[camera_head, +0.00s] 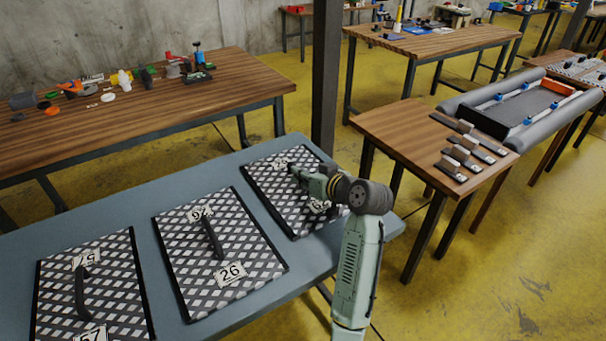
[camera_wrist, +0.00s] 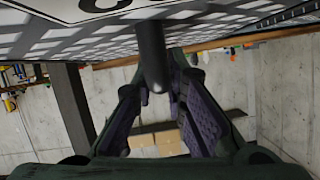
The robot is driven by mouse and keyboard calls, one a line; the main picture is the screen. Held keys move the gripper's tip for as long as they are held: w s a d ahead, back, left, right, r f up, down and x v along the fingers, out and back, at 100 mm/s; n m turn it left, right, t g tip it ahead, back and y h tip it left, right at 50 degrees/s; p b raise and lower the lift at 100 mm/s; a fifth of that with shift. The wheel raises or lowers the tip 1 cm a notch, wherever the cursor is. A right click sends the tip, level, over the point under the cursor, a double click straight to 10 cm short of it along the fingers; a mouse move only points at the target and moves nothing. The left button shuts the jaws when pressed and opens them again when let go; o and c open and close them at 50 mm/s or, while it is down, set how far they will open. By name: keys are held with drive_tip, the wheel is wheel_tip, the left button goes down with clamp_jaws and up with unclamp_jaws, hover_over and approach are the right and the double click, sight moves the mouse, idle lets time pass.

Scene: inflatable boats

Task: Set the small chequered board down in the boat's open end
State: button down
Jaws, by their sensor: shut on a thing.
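Three black-and-white chequered boards with dark handles and number labels lie in a row on a blue-grey table (camera_head: 135,213). My gripper (camera_head: 300,172) is at the right-hand board (camera_head: 272,190), shut on its dark handle. The arm hides part of this board and the grip. In the wrist view the handle (camera_wrist: 152,55) stands between the fingers of my gripper (camera_wrist: 155,92), with the chequered face (camera_wrist: 70,40) close above. The grey inflatable boat (camera_head: 492,128) lies at the right, its near end by a wooden table.
The middle board (camera_head: 195,257) and left board (camera_head: 60,255) lie beside the held one. Several grey blocks (camera_head: 466,152) sit on the wooden table (camera_head: 395,128) near the boat. A dark post (camera_head: 325,75) stands behind the blue-grey table. Yellow floor (camera_head: 480,255) is clear at the right.

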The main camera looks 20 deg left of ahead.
drive_tip(key=c, duration=1.6)
unclamp_jaws()
drive_tip(key=shift+r, duration=0.1)
